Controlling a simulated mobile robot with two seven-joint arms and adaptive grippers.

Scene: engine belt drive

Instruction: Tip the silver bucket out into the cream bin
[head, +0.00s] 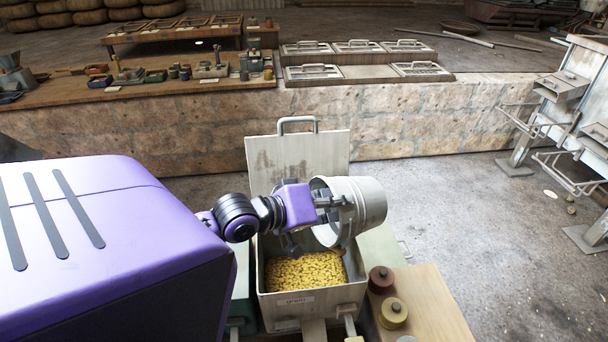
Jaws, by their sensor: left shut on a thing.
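The silver bucket (361,202) is tilted on its side above the cream bin (312,306), with its mouth toward the left and partly down. My left gripper (330,205) is shut on the bucket at its rim side, and the arm comes in from the left. The cream bin is open, with its lid (297,155) standing up behind it and a label on its front. Yellow grain (305,271) lies inside the bin. The inside of the bucket is mostly hidden by the gripper. My right gripper is not in view.
A wooden board (432,305) with a red-brown weight (381,280) and a yellow weight (393,313) is right of the bin. A stone ledge (200,125) with tools and lidded hatches runs behind. A metal stand (575,110) is at far right.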

